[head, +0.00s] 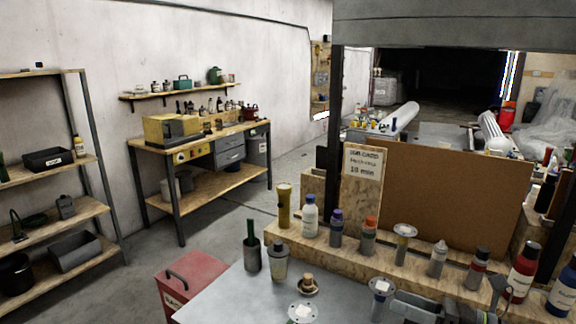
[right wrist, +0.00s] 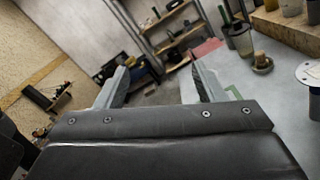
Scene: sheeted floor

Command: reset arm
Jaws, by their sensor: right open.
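My right gripper (head: 425,308) shows in part at the bottom right of the head view, over the grey bench top (head: 235,290). In the right wrist view its two fingers (right wrist: 160,85) stand apart with nothing between them. The picture there is tilted, and shelves and floor show beyond the fingers. My left gripper is in neither view.
On the bench stand a dark bottle (head: 252,250), a grey container (head: 279,264) and a small brass-coloured part (head: 308,285). A wooden ledge (head: 325,250) behind holds several bottles before a brown board (head: 445,195). A red toolbox (head: 190,277) stands left of the bench.

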